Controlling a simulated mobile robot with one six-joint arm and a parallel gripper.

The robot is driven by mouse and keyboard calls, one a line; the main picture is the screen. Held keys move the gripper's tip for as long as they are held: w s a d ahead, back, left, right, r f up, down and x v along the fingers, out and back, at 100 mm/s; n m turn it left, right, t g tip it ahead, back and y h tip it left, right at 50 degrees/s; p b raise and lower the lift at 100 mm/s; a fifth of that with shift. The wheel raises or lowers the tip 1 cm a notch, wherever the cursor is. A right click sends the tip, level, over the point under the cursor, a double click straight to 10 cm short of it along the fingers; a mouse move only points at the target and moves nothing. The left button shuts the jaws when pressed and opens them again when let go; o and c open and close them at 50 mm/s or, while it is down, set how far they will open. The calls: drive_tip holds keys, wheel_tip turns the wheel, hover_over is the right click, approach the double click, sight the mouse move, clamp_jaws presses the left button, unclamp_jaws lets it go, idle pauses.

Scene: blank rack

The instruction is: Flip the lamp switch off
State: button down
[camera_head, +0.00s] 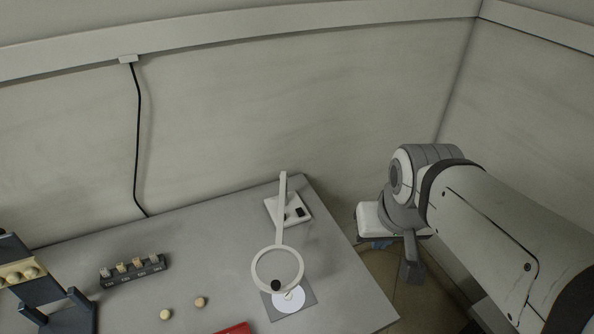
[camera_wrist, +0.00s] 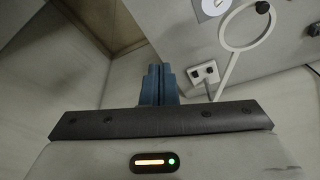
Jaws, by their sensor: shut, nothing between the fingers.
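The lamp has a pale ring head (camera_head: 256,282) on a slanting arm, rising from a small white base (camera_head: 281,203) near the table's back right corner. A dark switch (camera_head: 300,211) sits on the base; whether it is on or off is too small to tell. In the wrist view the lamp base (camera_wrist: 199,80) and ring (camera_wrist: 225,40) lie beyond my fingers, to the upper right. My gripper (camera_wrist: 160,68) has blue fingers, shut and empty. In the head view my gripper (camera_head: 380,243) is mostly hidden under the wrist, right of the table edge, apart from the lamp.
A grey table (camera_head: 215,245) stands against the wall. A dark rack (camera_head: 60,290) with pale balls is at left, beside a dark block (camera_head: 133,271) with several pegs. Two loose balls (camera_head: 200,302) and a red object (camera_head: 235,328) lie in front. A grey square with a white disc (camera_head: 288,299) lies beneath the ring.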

drive_tip(key=w+f+n+t+p, duration=0.1)
drive_tip(key=w+f, duration=0.2)
drive_tip(key=w, duration=0.6)
drive_tip(key=w+f+n+t+p, duration=0.15)
drive_tip(key=w+f, duration=0.25)
drive_tip(key=w, duration=0.4)
drive_tip(key=w+a+f+n+t+y, duration=0.2)
drive_tip(key=w+a+f+t+y, duration=0.1)
drive_tip(key=w+a+f, duration=0.6)
drive_tip(key=shift+a+f+y, duration=0.25)
drive_tip(key=shift+f+y, duration=0.05)
drive_tip(key=shift+f, duration=0.45)
